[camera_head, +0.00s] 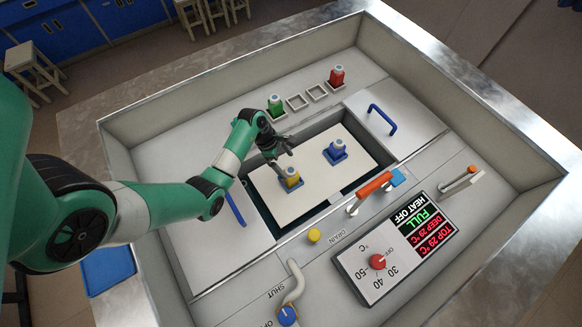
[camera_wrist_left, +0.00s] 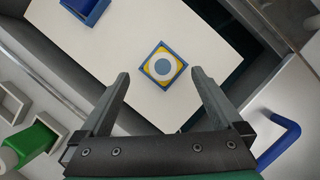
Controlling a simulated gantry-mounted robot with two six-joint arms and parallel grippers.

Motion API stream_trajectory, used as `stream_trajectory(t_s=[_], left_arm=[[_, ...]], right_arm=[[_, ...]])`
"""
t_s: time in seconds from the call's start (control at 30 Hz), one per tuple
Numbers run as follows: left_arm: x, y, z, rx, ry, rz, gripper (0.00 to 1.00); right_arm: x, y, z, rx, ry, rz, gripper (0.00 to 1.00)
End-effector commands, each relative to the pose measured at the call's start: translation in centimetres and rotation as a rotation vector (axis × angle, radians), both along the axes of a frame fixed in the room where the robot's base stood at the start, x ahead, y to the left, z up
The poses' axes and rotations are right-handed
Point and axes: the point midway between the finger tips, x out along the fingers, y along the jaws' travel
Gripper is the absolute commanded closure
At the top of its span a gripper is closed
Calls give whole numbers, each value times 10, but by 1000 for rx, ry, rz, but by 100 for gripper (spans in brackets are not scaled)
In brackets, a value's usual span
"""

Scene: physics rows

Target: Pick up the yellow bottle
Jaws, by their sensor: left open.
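The yellow bottle (camera_head: 292,178) stands upright in a blue square holder (camera_head: 291,187) on a white plate in the sunken bath. In the left wrist view the yellow bottle (camera_wrist_left: 162,67) is seen from above, its round white cap in the middle. My left gripper (camera_head: 285,150) is open and empty, above and slightly behind the bottle. In the left wrist view the open fingers (camera_wrist_left: 157,85) point toward the bottle, which lies just beyond and between their tips. The fingers do not appear to touch it. My right gripper is not in view.
A blue bottle (camera_head: 337,148) stands in another holder on the white plate (camera_head: 318,176). A green bottle (camera_head: 276,104) and a red bottle (camera_head: 337,76) stand behind the bath, with empty square holders between. Blue handles (camera_head: 382,119) flank the bath; a control panel (camera_head: 396,254) lies in front.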

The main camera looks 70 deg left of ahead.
Motion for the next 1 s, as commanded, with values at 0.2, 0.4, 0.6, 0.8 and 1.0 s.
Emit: stream_trajectory(t_s=[0.2,0.4,0.6,0.8,1.0], left_arm=[[8,-11,-33,-2,1,-2,0],[14,-14,-48,0,0,0,0],[14,-14,-46,0,-1,0,5],[14,-14,-46,0,-1,0,41],[14,-14,-46,0,-1,0,77]], right_arm=[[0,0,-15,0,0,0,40],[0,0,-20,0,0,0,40],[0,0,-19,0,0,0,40],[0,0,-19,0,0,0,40],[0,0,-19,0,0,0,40]])
